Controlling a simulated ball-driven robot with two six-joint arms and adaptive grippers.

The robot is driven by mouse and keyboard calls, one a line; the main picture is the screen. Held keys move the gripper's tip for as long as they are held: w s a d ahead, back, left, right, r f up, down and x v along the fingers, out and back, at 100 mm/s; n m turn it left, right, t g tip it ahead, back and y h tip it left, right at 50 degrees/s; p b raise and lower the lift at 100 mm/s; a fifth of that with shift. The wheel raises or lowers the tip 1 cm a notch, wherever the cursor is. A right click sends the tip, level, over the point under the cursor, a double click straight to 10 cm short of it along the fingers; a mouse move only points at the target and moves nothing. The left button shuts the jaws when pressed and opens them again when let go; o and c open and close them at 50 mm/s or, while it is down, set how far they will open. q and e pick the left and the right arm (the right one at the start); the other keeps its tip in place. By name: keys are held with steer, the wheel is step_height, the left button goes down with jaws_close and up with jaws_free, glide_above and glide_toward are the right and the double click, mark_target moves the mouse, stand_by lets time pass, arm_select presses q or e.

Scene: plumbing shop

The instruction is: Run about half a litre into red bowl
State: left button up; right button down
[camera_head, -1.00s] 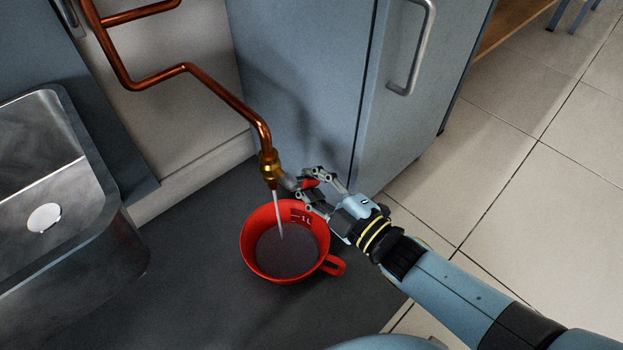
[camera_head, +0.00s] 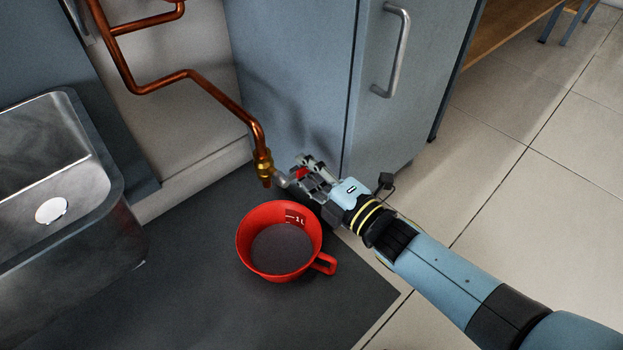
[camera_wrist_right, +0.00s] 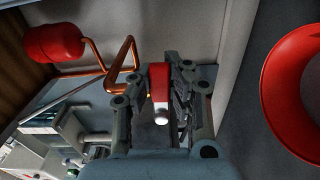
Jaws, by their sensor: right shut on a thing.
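The red bowl (camera_head: 245,245) stands upright on the dark counter under the brass tap (camera_head: 264,168) on the copper pipe. It has a handle at its right, a 1 L mark inside and dark liquid in it. No stream shows from the tap. My right gripper (camera_head: 302,174) is above and right of the bowl, shut on the tap's red handle (camera_wrist_right: 158,82), which shows between the fingers in the right wrist view. Part of the bowl (camera_wrist_right: 285,85) shows at that view's right edge. My left gripper is not in view.
A steel sink (camera_head: 112,165) is at the left. A grey-blue cabinet (camera_head: 300,80) with a metal door handle stands behind the tap. Copper pipe (camera_head: 190,75) runs along the wall. The counter (camera_head: 190,310) in front of the bowl is clear.

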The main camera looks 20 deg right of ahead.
steer(key=shift+s+n, duration=0.2)
steer(key=shift+n, duration=0.2)
steer(key=c, duration=1.2)
jaws_free()
steer(key=shift+w+r, duration=0.1)
steer(key=shift+r, duration=0.05)
steer(key=v, duration=1.2)
